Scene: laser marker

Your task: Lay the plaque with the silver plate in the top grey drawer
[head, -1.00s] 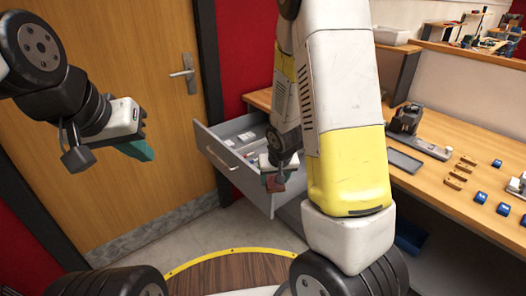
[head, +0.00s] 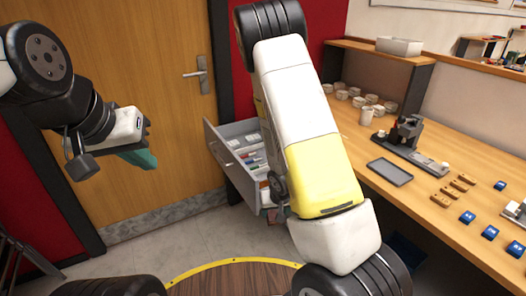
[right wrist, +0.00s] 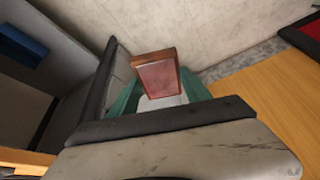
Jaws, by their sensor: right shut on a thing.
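The top grey drawer (head: 229,168) stands pulled out in the head view, below the left end of the desk. My right gripper (right wrist: 160,98) has green fingers and is shut on a reddish-brown wooden plaque (right wrist: 157,74). The plaque's visible face looks reddish; I cannot make out a silver plate on it. Bare floor shows behind the plaque in the right wrist view. In the head view my right arm mostly hides the gripper, near the drawer's right front corner. My left gripper (head: 138,157), with teal fingers, hangs empty in front of the door; its opening is unclear.
The drawer holds several small coloured items (head: 250,157). The desk (head: 415,205) carries a dark tray (head: 389,172), the marking machine (head: 406,132), several wooden pieces (head: 452,190) and blue blocks (head: 490,232). A wooden door (head: 120,60) stands behind. Floor is free in front of the drawer.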

